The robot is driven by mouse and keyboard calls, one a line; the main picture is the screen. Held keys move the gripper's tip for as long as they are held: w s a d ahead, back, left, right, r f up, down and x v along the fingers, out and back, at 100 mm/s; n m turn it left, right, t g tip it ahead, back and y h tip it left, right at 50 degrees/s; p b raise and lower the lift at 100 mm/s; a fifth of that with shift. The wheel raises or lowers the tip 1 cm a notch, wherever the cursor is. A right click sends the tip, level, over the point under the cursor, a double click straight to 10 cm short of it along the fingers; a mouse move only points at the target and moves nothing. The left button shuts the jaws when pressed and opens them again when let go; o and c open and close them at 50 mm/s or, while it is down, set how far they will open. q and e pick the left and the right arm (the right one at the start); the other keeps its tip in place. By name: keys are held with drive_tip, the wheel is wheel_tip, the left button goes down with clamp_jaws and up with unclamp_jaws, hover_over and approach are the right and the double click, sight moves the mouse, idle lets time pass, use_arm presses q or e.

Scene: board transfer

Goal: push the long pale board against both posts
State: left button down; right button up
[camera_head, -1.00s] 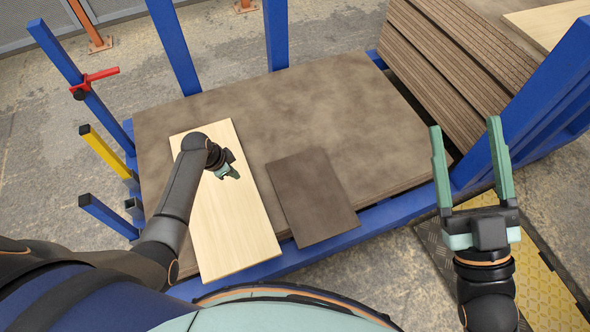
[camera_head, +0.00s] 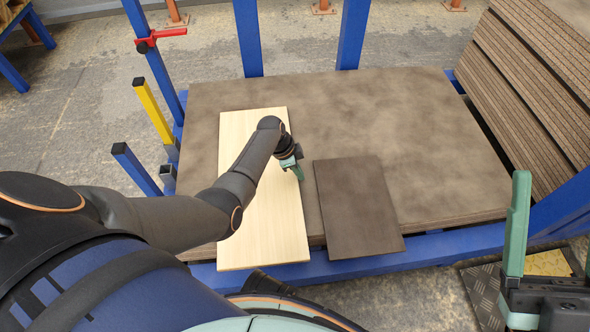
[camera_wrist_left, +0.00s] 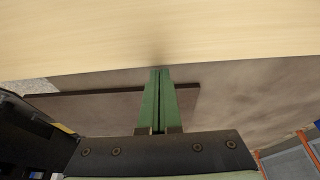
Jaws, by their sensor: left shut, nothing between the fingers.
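The long pale board (camera_head: 262,200) lies on the brown sheet stack, its near end overhanging the front edge. It also fills the top of the left wrist view (camera_wrist_left: 150,35). My left gripper (camera_head: 299,174) is shut and empty at the board's right long edge, fingers down. In the wrist view its fingertips (camera_wrist_left: 160,71) are at that edge; contact is unclear. A yellow post (camera_head: 152,108) and a short blue post (camera_head: 136,169) stand left of the board, with a gap between. My right gripper (camera_head: 555,200) is open at the right edge, partly cut off.
A smaller dark board (camera_head: 357,207) lies just right of my left gripper. The brown sheet stack (camera_head: 410,130) is bare behind it. A taller blue post with a red clamp (camera_head: 155,40) stands at back left. Slanted brown panels (camera_head: 530,95) lean at the right.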

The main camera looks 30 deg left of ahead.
use_arm(q)
drive_tip(key=shift+w+d+f, duration=0.1)
drive_tip(key=shift+f, duration=0.3)
